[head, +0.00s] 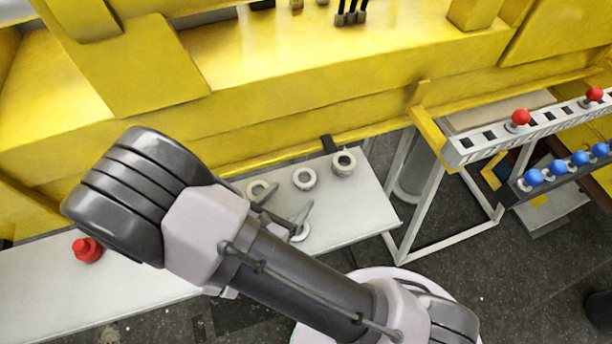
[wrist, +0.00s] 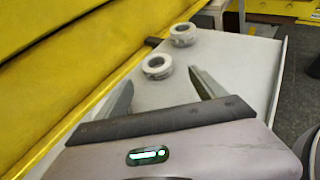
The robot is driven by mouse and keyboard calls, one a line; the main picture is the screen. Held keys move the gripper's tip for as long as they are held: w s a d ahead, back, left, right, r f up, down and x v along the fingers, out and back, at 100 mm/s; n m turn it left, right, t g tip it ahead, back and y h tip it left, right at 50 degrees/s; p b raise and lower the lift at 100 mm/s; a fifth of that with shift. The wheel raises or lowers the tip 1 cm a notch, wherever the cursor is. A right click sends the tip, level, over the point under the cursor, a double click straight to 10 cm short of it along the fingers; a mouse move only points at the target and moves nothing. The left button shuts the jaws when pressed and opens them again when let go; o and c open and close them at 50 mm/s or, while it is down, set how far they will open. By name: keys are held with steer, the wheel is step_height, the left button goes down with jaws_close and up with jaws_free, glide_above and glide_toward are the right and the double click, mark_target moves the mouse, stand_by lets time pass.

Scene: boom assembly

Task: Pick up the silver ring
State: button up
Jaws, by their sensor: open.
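I cannot tell which is the named one. My gripper (head: 290,197) is open, with nothing seen between its fingers. In the wrist view, the nearer ring (wrist: 157,67) lies ahead of the open gripper (wrist: 160,78), and a second ring (wrist: 183,34) lies beyond it.
The shelf (head: 365,205) runs along a large yellow beam (head: 330,90). A small dark block (head: 329,144) is at its back edge. A red part (head: 87,250) stands at left. A rack with red knobs (head: 521,117) and blue balls (head: 534,177) stands at right.

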mark_target(308, 174)
steer(key=x, duration=0.8)
steer(key=shift+w+a+r, duration=0.15)
steer(key=shift+w+r, duration=0.1)
steer(key=shift+r, duration=0.05)
steer(key=shift+s+a+r, duration=0.1)
steer(key=shift+s, duration=0.05)
steer(key=shift+c, duration=1.1)
jaws_close()
step_height(308, 174, up, 10)
steer(key=p, duration=0.1)
